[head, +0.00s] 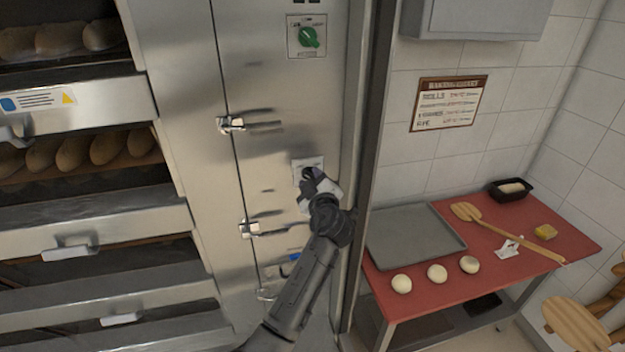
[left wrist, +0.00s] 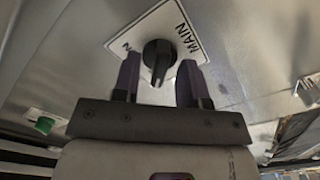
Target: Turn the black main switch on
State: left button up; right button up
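The black main switch (left wrist: 158,55) is a dark round knob with a grip bar, on a white plate (left wrist: 185,25) lettered MAIN in the left wrist view. In the head view the plate (head: 299,164) sits on the steel oven panel, and the knob is mostly hidden behind my gripper. My left gripper (head: 310,181) is at the switch. In the left wrist view its two dark fingers (left wrist: 160,82) stand open on either side of the knob, with gaps showing. The knob's setting is hard to read. My right gripper is in neither view.
A green rotary switch (head: 309,37) is higher on the same panel. Latches (head: 232,124) stick out to the left. Deck ovens with bread fill the left. A red table (head: 510,275) with a grey tray (head: 412,236) and dough balls stands right.

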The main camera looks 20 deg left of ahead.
pick_arm(q)
jog(key=shift+c, duration=0.3)
grip_shut()
dwell(0.3)
jog(key=m+b, duration=0.1)
jog(key=m, duration=1.5)
jog(key=shift+a+r, duration=0.1)
jog(key=shift+m+p, duration=0.4)
jog(key=shift+m, duration=0.7)
